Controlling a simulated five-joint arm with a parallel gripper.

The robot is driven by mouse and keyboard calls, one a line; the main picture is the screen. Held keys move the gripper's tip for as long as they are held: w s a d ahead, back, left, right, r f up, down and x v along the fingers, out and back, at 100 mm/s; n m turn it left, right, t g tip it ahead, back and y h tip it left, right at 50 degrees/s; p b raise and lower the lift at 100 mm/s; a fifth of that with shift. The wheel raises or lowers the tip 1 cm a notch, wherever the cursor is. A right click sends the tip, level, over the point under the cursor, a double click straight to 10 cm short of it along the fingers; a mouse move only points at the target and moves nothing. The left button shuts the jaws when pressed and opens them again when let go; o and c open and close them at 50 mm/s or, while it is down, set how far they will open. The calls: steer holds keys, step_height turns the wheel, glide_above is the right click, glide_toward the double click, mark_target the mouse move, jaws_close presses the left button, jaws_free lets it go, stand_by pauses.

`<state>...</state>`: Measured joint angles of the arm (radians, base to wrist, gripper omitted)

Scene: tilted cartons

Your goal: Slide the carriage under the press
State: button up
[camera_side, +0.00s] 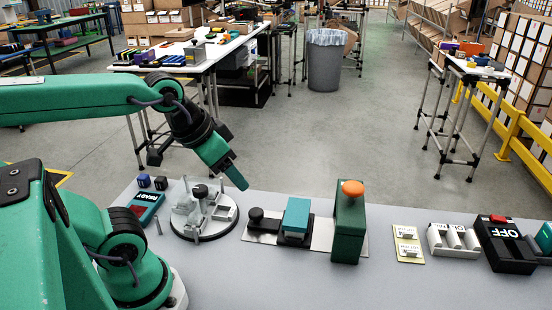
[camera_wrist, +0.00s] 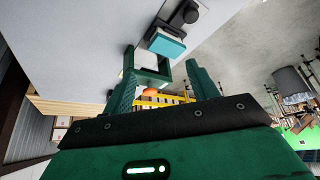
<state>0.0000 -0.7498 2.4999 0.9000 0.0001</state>
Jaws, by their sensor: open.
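The carriage, with a teal block (camera_side: 297,215) on a dark base and a black knob (camera_side: 257,214) at its left end, sits on a pale rail plate (camera_side: 325,236). The press (camera_side: 347,235) is a dark green upright with an orange dome on top, just right of the carriage. The carriage also shows in the wrist view (camera_wrist: 168,42), beyond the green press frame (camera_wrist: 152,74). My gripper (camera_side: 240,183) is above and left of the carriage, apart from it. Its two fingers are spread and empty in the wrist view (camera_wrist: 160,68).
Left of the rail stands a round fixture (camera_side: 203,222) with upright posts, and a READY box (camera_side: 146,207). Right of the press are a yellow switch plate (camera_side: 408,243), white switches (camera_side: 453,240) and a black OFF box (camera_side: 506,246). The bench front is clear.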

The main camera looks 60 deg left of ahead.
steer(key=shift+w, duration=0.65)
steer(key=g, duration=0.6)
glide_above(256, 212)
step_height(256, 212, down, 13)
steer(key=shift+a+f, duration=0.1)
steer(key=shift+f, duration=0.05)
steer(key=shift+f, duration=3.85)
